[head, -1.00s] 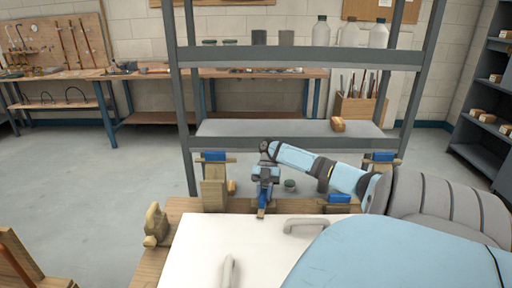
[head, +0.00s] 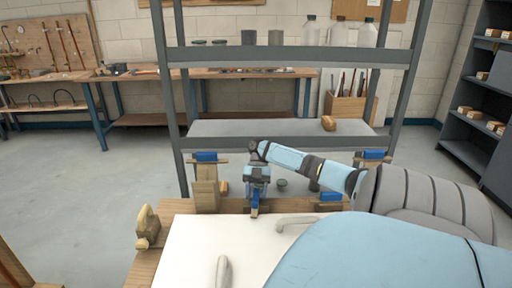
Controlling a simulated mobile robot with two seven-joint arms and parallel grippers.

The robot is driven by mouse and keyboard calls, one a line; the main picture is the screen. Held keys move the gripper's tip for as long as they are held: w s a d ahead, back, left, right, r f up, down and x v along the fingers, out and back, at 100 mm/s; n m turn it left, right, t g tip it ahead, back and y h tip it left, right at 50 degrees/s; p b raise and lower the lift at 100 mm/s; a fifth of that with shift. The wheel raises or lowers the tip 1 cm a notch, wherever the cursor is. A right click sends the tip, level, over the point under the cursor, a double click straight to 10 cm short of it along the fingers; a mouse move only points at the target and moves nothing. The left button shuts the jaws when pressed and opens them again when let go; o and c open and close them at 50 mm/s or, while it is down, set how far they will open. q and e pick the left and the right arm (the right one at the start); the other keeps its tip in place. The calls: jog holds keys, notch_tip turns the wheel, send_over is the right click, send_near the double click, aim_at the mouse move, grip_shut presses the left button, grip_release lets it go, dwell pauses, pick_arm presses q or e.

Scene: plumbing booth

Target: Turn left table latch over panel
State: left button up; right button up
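A white panel (head: 195,250) with light grey handles lies on the wooden table (head: 150,265). My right gripper (head: 256,198) points down at the panel's back edge, left of the back handle. My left gripper is not in view.
A wooden block with a knob (head: 148,229) stands at the table's left edge. Blue-topped wooden posts (head: 207,185) stand behind the table, in front of a grey metal shelf (head: 290,128). The floor to the left is clear. My body covers the panel's right side.

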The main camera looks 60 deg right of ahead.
jog(key=shift+d+r, duration=0.1)
jog(key=v, duration=0.7)
jog(key=shift+d+r, duration=0.1)
jog(key=shift+r, duration=0.05)
dwell(0.5)
